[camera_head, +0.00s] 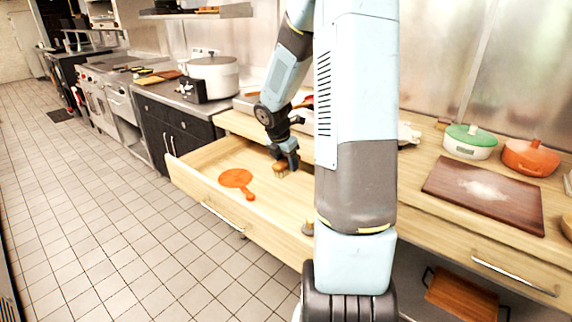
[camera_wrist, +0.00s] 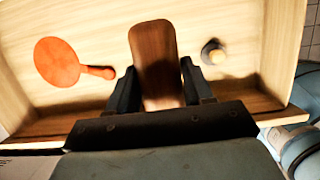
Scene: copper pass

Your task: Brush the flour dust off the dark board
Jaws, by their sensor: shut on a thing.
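The dark board (camera_head: 484,195) lies on the wooden counter at the right in the head view. A pale patch of flour dust (camera_head: 483,189) is on its middle. My gripper (camera_head: 288,161) is over the open drawer, far to the left of the board. It is shut on a brush (camera_head: 281,167) with a brown wooden back and pale bristles. In the wrist view my gripper (camera_wrist: 160,92) has its two fingers on either side of the brush's brown back (camera_wrist: 153,55). The bristles are hidden in the wrist view.
The open drawer (camera_head: 193,187) holds an orange paddle-shaped thing (camera_head: 237,180) and a small round dark-and-pale thing (camera_wrist: 213,52). A green-lidded pot (camera_head: 470,141) and an orange pot (camera_head: 530,157) stand behind the board. My arm hides the middle of the counter.

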